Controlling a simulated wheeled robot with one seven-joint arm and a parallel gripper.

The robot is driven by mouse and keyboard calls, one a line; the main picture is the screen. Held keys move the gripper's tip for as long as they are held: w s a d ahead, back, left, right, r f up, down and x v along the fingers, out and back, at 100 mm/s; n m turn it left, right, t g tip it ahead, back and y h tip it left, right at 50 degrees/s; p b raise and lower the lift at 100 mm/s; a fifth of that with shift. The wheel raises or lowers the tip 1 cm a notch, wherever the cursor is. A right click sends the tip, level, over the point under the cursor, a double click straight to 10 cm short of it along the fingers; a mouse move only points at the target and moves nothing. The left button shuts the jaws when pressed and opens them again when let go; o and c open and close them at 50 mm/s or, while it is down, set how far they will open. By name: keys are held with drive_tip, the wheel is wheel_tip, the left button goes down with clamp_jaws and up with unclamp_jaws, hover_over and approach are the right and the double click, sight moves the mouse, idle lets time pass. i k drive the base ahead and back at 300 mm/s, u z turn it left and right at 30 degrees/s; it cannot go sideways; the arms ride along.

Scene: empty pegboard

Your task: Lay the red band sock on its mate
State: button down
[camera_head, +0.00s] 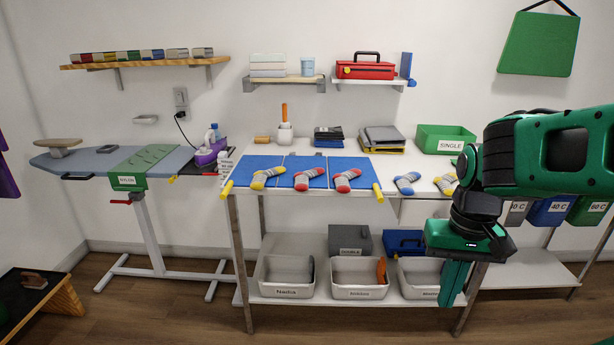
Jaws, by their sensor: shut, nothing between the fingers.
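Two grey socks with red bands lie on the blue folding board on the table. One red band sock (308,178) is on the middle panel, and the other red band sock (346,180) is to its right, on the right panel. They lie side by side and apart. My gripper (454,284) is shut and empty. It points down in front of the table at the right, to the right of and lower in the picture than both socks. Nothing hides the socks.
A yellow band sock (267,178) lies on the board's left panel. A blue sock (406,183) and another yellow sock (446,184) lie on the white tabletop, the latter close to my arm. Yellow handles (378,193) edge the board. A green SINGLE bin (446,138) stands behind.

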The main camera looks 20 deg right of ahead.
sight(301, 178)
drive_tip(key=z, duration=0.1)
drive_tip(key=i, duration=1.05)
drive_tip(key=z, duration=0.05)
